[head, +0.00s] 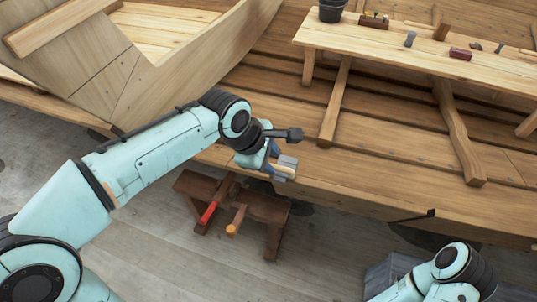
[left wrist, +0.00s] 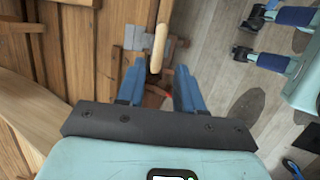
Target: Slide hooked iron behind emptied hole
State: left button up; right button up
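My left gripper (head: 284,169) is at the lower edge of the plank hull (head: 375,203). I cannot make out an emptied hole.
A brown wooden stool (head: 273,243) with a red-handled tool (head: 208,213) and an orange-ended tool (head: 233,228) stands below the hull. A long bench (head: 390,45) carries a dark bucket (head: 331,10) and small tools. Grey floor (head: 140,245) is open at lower left.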

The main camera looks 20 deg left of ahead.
aim_at(280, 167)
pick_arm(q)
jog(key=b+x, duration=0.1)
jog(key=x, duration=0.2)
jog(key=shift+w+f, duration=0.1)
jog(key=shift+f, duration=0.2)
jog(key=shift+b+x, duration=0.75)
jog(key=shift+x, duration=0.7)
pick_arm(e)
jog(key=shift+s+f, duration=0.35)
jog(key=shift+f, duration=0.5)
jog(key=shift+s+f, duration=0.3)
jog(key=shift+f, duration=0.5)
pick_arm(q)
jog(key=shift+d, duration=0.1)
grip_shut()
jog(key=shift+w+r, duration=0.1)
jog(key=shift+r, duration=0.05)
jog(key=shift+d+p, duration=0.3)
jog(key=shift+d, duration=2.5)
pick_arm(e)
jog(key=shift+w+r, duration=0.15)
jog(key=shift+r, duration=0.2)
